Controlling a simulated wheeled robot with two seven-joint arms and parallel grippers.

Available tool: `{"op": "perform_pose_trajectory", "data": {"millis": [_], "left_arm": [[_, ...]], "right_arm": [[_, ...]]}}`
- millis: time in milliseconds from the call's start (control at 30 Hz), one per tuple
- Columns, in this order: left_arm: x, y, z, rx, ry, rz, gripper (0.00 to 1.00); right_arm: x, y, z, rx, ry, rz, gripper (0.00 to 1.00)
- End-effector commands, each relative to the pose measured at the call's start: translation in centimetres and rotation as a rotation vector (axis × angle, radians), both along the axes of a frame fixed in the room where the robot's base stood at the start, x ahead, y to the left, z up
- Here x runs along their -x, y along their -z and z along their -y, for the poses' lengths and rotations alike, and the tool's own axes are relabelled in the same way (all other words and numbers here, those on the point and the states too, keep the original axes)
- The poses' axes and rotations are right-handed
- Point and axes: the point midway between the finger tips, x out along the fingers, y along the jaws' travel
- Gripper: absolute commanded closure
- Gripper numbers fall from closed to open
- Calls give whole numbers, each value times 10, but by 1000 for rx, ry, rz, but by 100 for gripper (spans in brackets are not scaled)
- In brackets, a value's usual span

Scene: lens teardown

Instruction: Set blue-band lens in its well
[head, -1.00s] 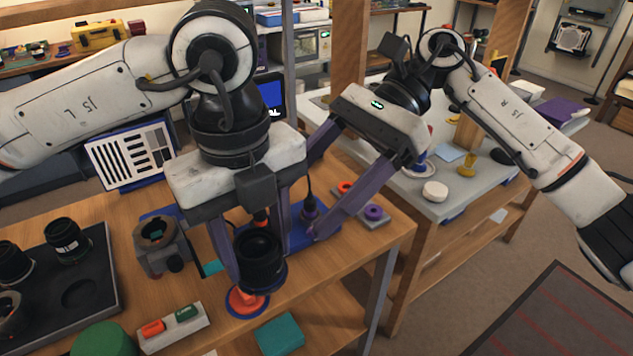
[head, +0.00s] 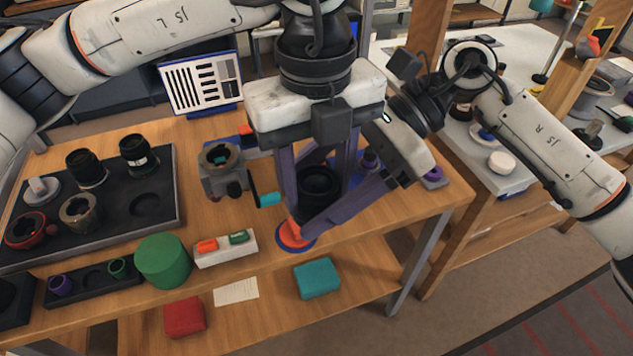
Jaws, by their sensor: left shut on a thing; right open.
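My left gripper (head: 318,198) is shut on a black lens (head: 319,184), held above the bench's right part. A blue band on it cannot be made out. The black tray (head: 168,222) at the left has an empty round well (head: 145,204). Other wells hold a black lens (head: 85,168), a lens with a pale and green band (head: 137,155), a brownish ring-shaped part (head: 79,212) and a red-rimmed part (head: 31,231). My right gripper (head: 325,213) is open, one purple finger passing close in front of the held lens. Its other finger is mostly hidden; contact cannot be told.
A grey fixture (head: 222,172) with a teal handle stands between tray and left gripper. A green cylinder (head: 162,260) and a white block with orange and green pieces (head: 226,252) stand along the front edge.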

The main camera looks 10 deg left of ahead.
Motion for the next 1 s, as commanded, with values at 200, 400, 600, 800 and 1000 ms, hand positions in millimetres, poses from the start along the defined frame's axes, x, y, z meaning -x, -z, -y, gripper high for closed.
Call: {"op": "perform_pose_trajectory", "data": {"millis": [200, 400, 600, 800, 1000], "left_arm": [[0, -1, 0, 1, 0, 1, 83], [1, 0, 1, 3, 3, -3, 48], [1, 0, 1, 2, 1, -1, 32], [0, -2, 0, 1, 0, 0, 32], [0, -26, 1, 2, 0, 4, 32]], "right_arm": [[0, 0, 0, 0, -1, 0, 58], [-2, -1, 0, -4, 4, 3, 83], [-1, -1, 0, -2, 2, 2, 83], [0, -1, 0, -2, 0, 0, 83], [0, -1, 0, -2, -1, 0, 83]]}}
